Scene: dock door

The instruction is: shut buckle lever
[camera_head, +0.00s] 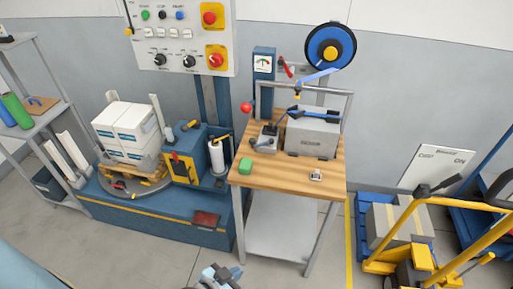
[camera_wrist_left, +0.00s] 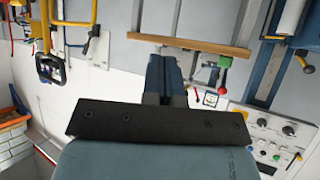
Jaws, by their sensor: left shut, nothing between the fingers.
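The wooden-topped bench (camera_head: 262,181) stands right of centre in the head view. A small metal piece (camera_head: 316,175), probably the buckle, sits near its front right; it is too small to tell how its lever stands. A grey hand tool (camera_head: 265,140) lies further back on the bench. My left gripper (camera_head: 222,274) shows at the bottom edge of the head view, in front of the bench and apart from it. In the left wrist view its fingers (camera_wrist_left: 166,75) are together and empty, with the bench edge (camera_wrist_left: 190,45) beyond. My right gripper is not in view.
A grey box (camera_head: 312,136) with a blue strap stands at the bench's back, under a metal frame. A green block (camera_head: 245,165) sits at the left front. A yellow pallet truck (camera_head: 405,232) stands at right, a turntable with cartons (camera_head: 128,128) at left.

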